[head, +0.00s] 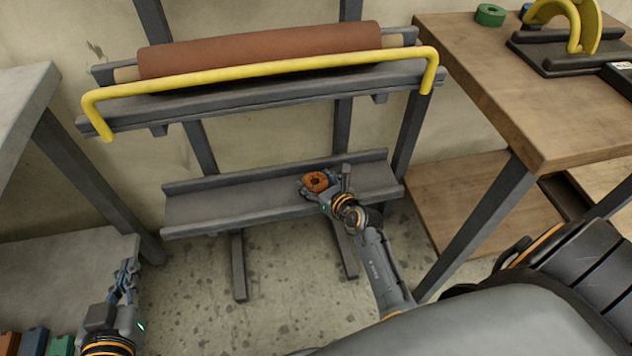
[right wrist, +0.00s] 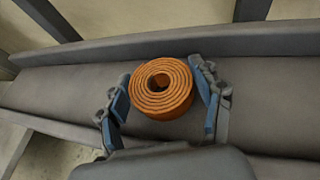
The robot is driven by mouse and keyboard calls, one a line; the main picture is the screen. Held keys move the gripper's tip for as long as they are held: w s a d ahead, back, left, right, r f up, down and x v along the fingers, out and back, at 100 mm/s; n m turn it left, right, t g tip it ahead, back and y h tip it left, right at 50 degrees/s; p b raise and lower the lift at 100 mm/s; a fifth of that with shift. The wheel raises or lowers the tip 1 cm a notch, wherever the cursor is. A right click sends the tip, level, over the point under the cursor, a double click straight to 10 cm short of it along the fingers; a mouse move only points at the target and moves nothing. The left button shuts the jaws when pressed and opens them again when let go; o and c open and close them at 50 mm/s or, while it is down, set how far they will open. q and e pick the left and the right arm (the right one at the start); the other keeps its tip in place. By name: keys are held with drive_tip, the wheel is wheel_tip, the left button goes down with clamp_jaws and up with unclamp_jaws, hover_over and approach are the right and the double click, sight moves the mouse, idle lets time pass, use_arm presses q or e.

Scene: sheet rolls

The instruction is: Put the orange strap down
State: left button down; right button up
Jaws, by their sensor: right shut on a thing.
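The orange strap (head: 316,181) is a coiled roll, seen at the lower trough shelf (head: 235,203) of the grey rack. In the right wrist view the strap (right wrist: 162,88) sits between the blue finger pads, its spiral face toward the camera. My right gripper (head: 325,183) is shut on it. The fingers also show in the right wrist view (right wrist: 160,90), one on each side of the coil. I cannot tell whether the strap's underside touches the shelf. My left gripper (head: 126,282) is at lower left, away from the strap; its finger opening is unclear.
The upper rack holds a brown sheet roll (head: 260,56) behind a yellow bar (head: 265,67). A wooden table (head: 540,95) at right carries a green roll (head: 490,15) and a yellow-handled tool (head: 570,25). Coloured blocks (head: 35,341) are at lower left. The shelf's left part is clear.

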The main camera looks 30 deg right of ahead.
drive_tip(key=shift+f, duration=0.1)
drive_tip(key=o, duration=1.2)
drive_tip(key=shift+c, duration=0.2)
